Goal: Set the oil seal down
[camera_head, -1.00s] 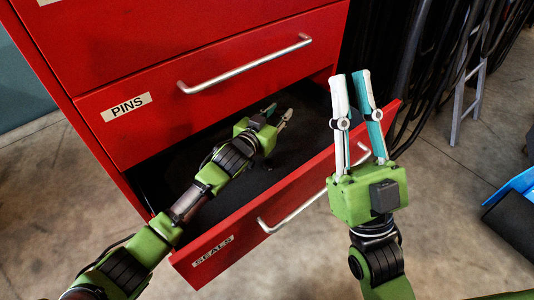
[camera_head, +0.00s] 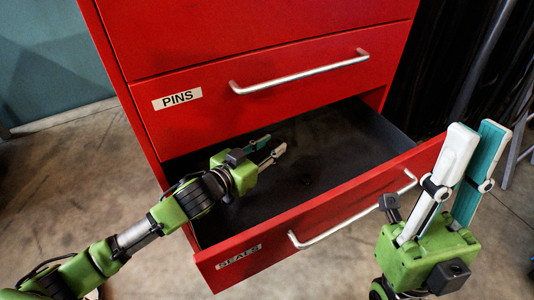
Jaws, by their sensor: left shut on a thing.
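My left gripper (camera_head: 271,148) reaches over the left wall into the open drawer labelled SEALS. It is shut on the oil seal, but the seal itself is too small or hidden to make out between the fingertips. I cannot tell whether it touches the drawer floor. The drawer (camera_head: 330,205) is red outside, with a dark, bare-looking floor. My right gripper (camera_head: 476,140) stands upright in front of the drawer's right end, its fingers apart and empty.
A closed drawer labelled PINS (camera_head: 300,85) sits directly above the open one. The open drawer's silver handle (camera_head: 350,222) is on its front panel. Its dark floor has free room right of the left gripper. Dark cables hang behind at the right.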

